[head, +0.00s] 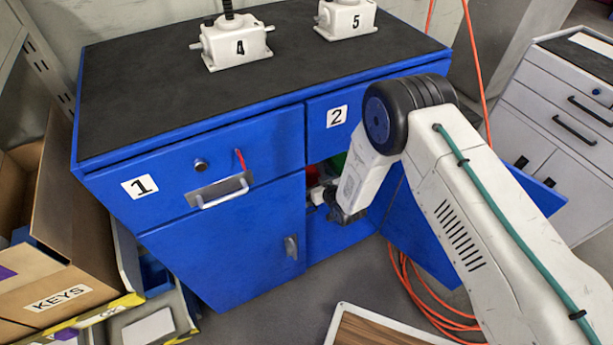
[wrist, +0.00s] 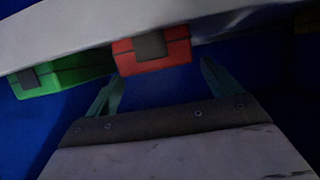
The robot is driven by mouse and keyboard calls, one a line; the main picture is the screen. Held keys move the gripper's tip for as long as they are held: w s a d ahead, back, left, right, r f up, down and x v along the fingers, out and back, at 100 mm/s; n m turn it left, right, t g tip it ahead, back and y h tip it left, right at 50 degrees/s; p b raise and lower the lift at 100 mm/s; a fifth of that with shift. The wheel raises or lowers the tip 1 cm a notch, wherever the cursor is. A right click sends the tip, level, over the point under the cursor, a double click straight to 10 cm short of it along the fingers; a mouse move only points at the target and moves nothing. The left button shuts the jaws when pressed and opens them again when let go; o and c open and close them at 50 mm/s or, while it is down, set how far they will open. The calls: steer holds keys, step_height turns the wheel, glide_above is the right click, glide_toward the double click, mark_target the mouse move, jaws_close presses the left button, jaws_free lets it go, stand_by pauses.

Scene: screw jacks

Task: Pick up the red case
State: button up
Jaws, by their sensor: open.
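The red case (wrist: 152,50) shows in the wrist view at the upper middle, with a dark grey patch on its front. A grey-white edge crosses the view above it and hides its top. My gripper (wrist: 158,78) is open, its two fingers apart and pointing at the red case, with nothing between them. In the head view my gripper (head: 346,212) is at the open compartment below drawer 2. A small part of the red case (head: 312,176) shows there, mostly hidden by the cabinet and my arm.
A green case (wrist: 62,75) lies left of the red case in the wrist view. The blue cabinet (head: 225,250) has an open door (head: 425,240) right of the compartment. Screw jacks 4 (head: 235,45) and 5 (head: 345,18) stand on top. A cardboard box (head: 50,290) is at left.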

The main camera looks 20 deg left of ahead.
mark_target(309, 174)
steer(key=shift+x, duration=1.9)
steer(key=c, duration=1.4)
steer(key=shift+r, duration=0.15)
